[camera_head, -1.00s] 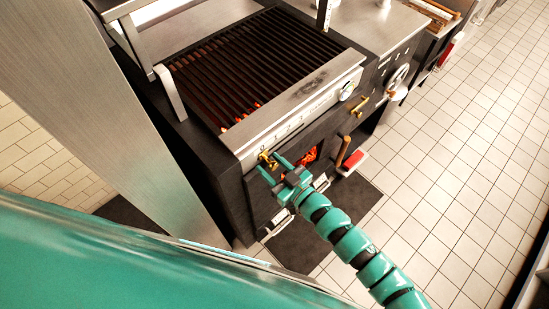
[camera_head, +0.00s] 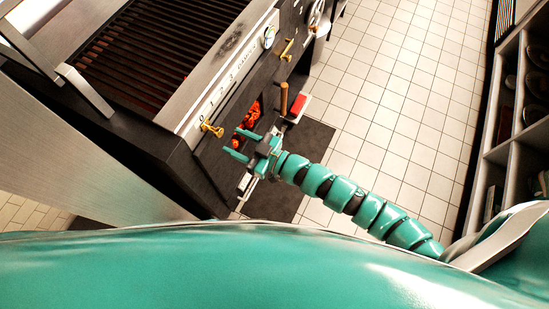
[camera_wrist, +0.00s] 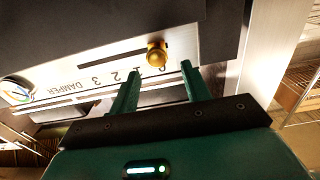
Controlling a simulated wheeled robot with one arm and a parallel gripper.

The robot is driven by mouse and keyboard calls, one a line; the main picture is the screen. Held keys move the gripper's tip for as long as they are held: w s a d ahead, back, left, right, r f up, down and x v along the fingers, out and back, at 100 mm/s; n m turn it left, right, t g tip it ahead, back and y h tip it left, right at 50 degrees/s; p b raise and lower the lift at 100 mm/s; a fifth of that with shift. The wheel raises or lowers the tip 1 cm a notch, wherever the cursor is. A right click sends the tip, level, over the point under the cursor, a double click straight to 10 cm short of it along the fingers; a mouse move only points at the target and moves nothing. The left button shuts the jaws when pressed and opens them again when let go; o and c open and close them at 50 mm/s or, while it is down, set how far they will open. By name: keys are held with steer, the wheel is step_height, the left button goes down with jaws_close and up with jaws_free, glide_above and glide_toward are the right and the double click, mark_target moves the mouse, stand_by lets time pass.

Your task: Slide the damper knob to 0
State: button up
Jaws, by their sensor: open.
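The brass damper knob (camera_head: 211,128) sticks out from the grill's steel front panel (camera_head: 236,82), at the end of the scale marked 0. In the wrist view the knob (camera_wrist: 157,54) sits at the right end of a dark slot (camera_wrist: 112,58), beside the 0; the numbers 1, 2, 3 and the upside-down word DAMPER run to the left. My gripper (camera_head: 238,143) is open and empty, just off the knob to its lower right in the head view. In the wrist view its fingers (camera_wrist: 160,70) point towards the knob, which shows beyond and between their tips, apart from them.
The grill grate (camera_head: 160,45) lies behind the panel. A round gauge (camera_head: 268,37) and a brass handle (camera_head: 287,50) are further along the front. Glowing coals (camera_head: 248,122) show in an opening near my gripper. A dark mat (camera_head: 312,145) and open tiled floor lie to the right.

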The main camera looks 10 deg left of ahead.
steer(key=v, duration=1.1)
stand_by(0.6)
